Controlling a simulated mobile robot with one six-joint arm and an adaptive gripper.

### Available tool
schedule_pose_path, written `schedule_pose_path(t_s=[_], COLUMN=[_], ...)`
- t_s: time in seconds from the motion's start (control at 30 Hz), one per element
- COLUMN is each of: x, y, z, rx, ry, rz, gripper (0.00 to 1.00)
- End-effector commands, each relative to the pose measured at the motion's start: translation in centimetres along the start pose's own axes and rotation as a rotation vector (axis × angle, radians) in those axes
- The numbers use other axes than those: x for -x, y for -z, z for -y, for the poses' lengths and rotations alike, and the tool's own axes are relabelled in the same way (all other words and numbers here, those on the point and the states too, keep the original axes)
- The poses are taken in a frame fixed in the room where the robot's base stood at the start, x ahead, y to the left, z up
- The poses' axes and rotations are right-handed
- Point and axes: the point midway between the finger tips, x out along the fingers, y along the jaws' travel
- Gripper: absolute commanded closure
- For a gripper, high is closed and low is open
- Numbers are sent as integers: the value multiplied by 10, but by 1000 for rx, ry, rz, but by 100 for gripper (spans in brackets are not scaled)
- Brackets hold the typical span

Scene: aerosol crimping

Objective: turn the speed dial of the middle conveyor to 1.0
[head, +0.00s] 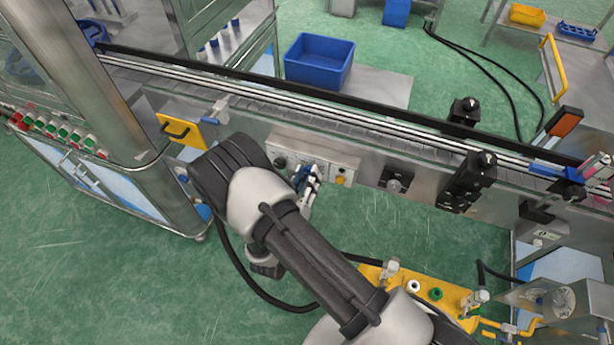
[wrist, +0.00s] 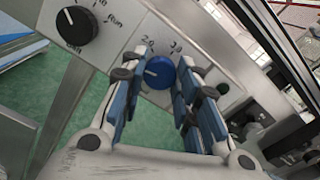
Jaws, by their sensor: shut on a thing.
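The blue speed dial (wrist: 159,73) sits on a light control panel (wrist: 205,38) on the conveyor's side. A white mark on the dial points toward the left in the wrist view. Printed marks that look like 2.0 and 3.0 stand above it; other marks are hidden behind my fingers. My gripper (wrist: 158,66) is shut on the dial, one blue-padded finger on each side. In the head view my gripper (head: 308,178) is at the front of the control panel (head: 341,161), and the dial is hard to make out there.
A black knob (wrist: 76,26) with a printed "run" mark is left of the dial. A yellow plate with a black handle (head: 183,130) is left of the panel in the head view. Black sensor blocks (head: 469,181) stick out to the right. A blue bin (head: 319,60) stands behind the conveyor.

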Motion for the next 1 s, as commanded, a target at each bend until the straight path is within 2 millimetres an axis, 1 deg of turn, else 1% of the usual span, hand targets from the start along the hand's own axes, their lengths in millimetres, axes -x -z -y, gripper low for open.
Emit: schedule_pose_path(t_s=[0.2, 0.4, 0.7, 1.0], x=[0, 0, 0, 0], y=[0, 1, 1, 1], z=[0, 0, 0, 0], rx=[161, 263, 329, 334], ry=[-1, -1, -1, -1], rz=[-1, -1, -2, -1], gripper=[95, 95, 95, 95])
